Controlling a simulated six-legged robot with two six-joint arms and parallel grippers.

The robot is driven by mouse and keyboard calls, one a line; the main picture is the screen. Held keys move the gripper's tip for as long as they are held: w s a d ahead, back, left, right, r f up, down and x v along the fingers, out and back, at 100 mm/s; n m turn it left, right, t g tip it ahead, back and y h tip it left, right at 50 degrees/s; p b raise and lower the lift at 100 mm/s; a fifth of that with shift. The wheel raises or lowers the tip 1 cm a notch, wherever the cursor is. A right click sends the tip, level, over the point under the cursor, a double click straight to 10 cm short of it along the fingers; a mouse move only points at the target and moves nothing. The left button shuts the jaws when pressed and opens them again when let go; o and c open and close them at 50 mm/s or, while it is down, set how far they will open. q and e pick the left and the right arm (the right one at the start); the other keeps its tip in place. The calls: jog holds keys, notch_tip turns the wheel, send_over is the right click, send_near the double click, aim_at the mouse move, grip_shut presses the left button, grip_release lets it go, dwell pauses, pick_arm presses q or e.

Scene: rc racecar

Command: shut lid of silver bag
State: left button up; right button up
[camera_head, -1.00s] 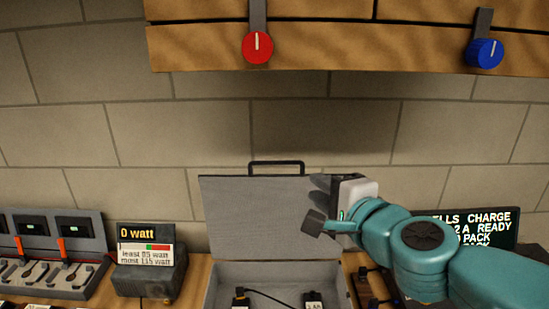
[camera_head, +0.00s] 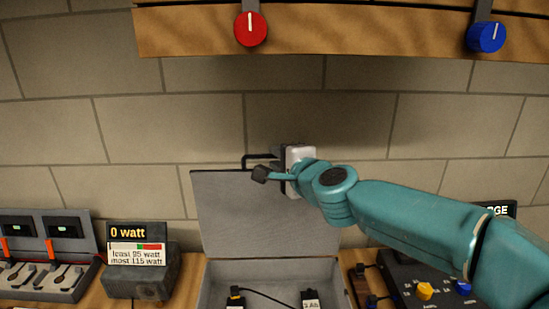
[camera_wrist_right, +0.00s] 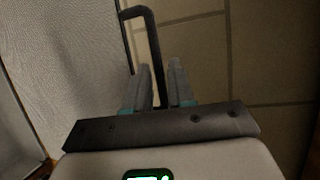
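The silver bag is a grey case with its lid (camera_head: 245,215) standing open and upright at the back. A dark handle (camera_head: 248,158) sticks up from the lid's top edge. The handle (camera_wrist_right: 130,13) also shows in the right wrist view, beside the lid's grey face (camera_wrist_right: 60,60). My right gripper (camera_head: 280,153) is at the right end of the handle. In the right wrist view its fingers (camera_wrist_right: 160,75) are apart, and one leg of the handle runs between them. Contact cannot be told. My left gripper is out of view.
Cables with black plugs (camera_head: 310,298) lie in the case. A watt meter box (camera_head: 145,274) stands left of it, and a dark panel with coloured knobs (camera_head: 425,290) stands right. A wooden shelf (camera_head: 350,30) hangs above; the brick wall is behind.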

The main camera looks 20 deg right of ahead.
aim_at(273, 157)
jog(key=x, duration=0.3)
jog(key=shift+w+a+f, duration=0.1)
jog(key=shift+w+f, duration=0.15)
jog(key=shift+s+r, duration=0.3)
jog(key=shift+s, duration=0.25)
jog(key=shift+c, duration=0.3)
jog(key=shift+w, duration=0.1)
grip_shut()
jog(key=shift+w+f, duration=0.25)
jog(key=shift+s+r, duration=0.1)
jog(key=shift+s, duration=0.15)
jog(key=shift+w, duration=0.1)
